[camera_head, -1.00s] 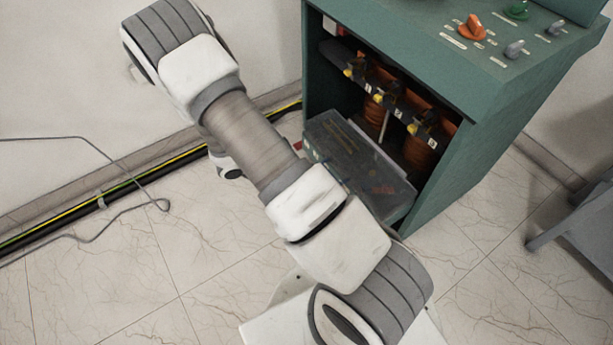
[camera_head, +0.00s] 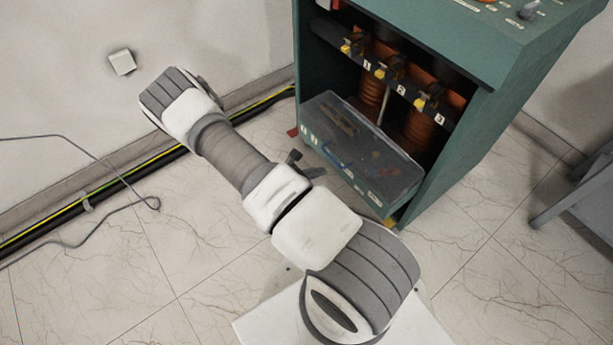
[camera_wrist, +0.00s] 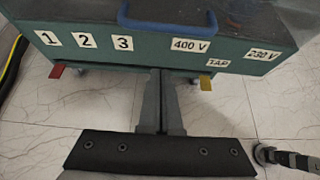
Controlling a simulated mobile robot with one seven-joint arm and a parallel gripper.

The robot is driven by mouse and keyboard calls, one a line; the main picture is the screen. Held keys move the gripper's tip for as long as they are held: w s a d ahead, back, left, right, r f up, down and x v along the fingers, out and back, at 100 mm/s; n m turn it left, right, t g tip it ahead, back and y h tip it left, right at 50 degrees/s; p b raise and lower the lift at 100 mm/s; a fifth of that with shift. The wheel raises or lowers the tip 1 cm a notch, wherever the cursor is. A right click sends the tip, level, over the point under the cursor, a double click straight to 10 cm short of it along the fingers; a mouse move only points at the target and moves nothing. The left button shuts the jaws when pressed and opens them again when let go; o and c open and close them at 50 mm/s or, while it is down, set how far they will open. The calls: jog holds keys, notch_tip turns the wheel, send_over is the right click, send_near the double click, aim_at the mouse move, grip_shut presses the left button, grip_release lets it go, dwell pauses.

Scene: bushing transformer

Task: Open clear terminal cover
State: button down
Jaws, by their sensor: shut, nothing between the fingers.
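The clear terminal cover (camera_head: 375,150) lies over the low box at the front of the green cabinet (camera_head: 460,110). Dark and coloured parts show dimly through it. In the wrist view its blue handle (camera_wrist: 168,22) spans the top middle, above the green front panel (camera_wrist: 145,46) with labels 1, 2, 3, 400 V, TAP and 230 V. My gripper (camera_wrist: 161,73) is shut and empty, with its fingertips at the panel's lower edge, below the handle in the picture. I cannot tell whether the tips touch the panel. In the head view my arm hides most of the gripper.
Numbered terminals with copper-coloured coils (camera_head: 420,130) stand inside the open cabinet behind the cover. A red tab (camera_wrist: 57,71) and a yellow tab (camera_wrist: 205,82) stick out below the panel. Cables (camera_head: 85,200) run along the wall at left.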

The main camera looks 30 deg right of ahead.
jog(key=shift+w+d+r+b, duration=0.1)
jog(key=shift+d+r+b, duration=0.1)
jog(key=shift+d+r, duration=0.5)
jog(key=shift+d+r+b, duration=0.15)
jog(key=shift+d+r, duration=0.2)
jog(key=shift+r, duration=0.55)
jog(key=shift+r, duration=0.15)
jog(key=shift+r+y+p, duration=0.3)
jog(key=shift+p, duration=0.4)
